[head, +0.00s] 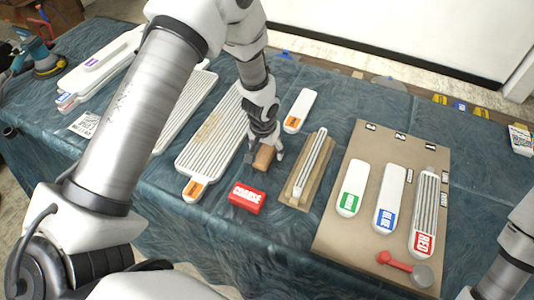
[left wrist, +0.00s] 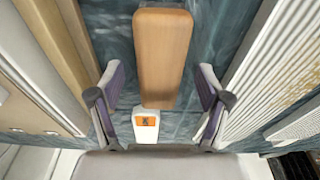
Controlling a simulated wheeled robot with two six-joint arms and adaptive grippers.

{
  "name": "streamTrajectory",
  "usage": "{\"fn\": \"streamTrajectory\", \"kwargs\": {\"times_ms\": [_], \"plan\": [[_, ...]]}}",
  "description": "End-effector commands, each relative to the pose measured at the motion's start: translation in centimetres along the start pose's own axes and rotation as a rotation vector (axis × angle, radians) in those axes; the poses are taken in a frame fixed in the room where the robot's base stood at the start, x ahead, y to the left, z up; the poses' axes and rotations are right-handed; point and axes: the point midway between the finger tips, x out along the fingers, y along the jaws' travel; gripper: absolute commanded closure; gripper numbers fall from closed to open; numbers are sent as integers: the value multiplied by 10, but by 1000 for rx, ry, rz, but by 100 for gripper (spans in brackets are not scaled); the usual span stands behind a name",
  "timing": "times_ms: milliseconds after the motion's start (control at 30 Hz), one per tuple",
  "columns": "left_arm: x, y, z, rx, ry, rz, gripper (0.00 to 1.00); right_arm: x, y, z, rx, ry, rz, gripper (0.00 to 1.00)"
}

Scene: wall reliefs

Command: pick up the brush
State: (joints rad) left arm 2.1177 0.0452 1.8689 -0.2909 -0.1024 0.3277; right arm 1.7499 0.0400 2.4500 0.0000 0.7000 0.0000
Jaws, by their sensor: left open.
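The brush shows as a brown wooden block (head: 263,157) on the blue cloth, between the ribbed white panel and the wooden holder. My left gripper (head: 264,152) is over it, pointing down, with fingers apart. In the left wrist view the brush's smooth wooden top (left wrist: 163,55) lies lengthwise, centred between the two spread fingers of my left gripper (left wrist: 160,103). Neither finger visibly touches it there. Any bristles are hidden beneath. Part of my right arm shows at the right edge; its gripper is out of view.
A red labelled block (head: 246,197) lies just in front of the brush. The ribbed panel (head: 214,135) is on its left, the wooden holder (head: 299,187) with a ribbed strip on its right. A small white piece with an orange label (head: 300,110) lies behind. A brown board (head: 348,235) carries labelled pieces.

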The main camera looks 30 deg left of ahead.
Motion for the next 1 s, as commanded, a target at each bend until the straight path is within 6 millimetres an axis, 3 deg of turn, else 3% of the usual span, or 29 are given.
{"fn": "streamTrajectory", "kwargs": {"times_ms": [133, 367, 433, 567, 600, 867, 1000], "plan": [[25, 0, 0, 1, -1, 0, 23, -5, 0, 0, 0, 0, 0, 17], [30, 0, -1, 0, 0, 0, 23, -4, 0, 0, 0, 0, 0, 17], [30, 0, 0, 0, 0, 0, 41, -4, 0, 0, 0, 0, 0, 17], [30, 0, 0, 0, 0, 0, 87, -4, 0, 0, 0, 0, 0, 17], [30, 0, 0, 0, 0, 0, 92, -4, 0, 0, 0, 0, 0, 17], [30, 0, 0, 1, -1, 0, 92, -4, 0, 0, 0, 0, 0, 17], [17, 0, -4, -1, 2, 0, 92, -5, 0, 0, 0, 0, 0, 17]]}}
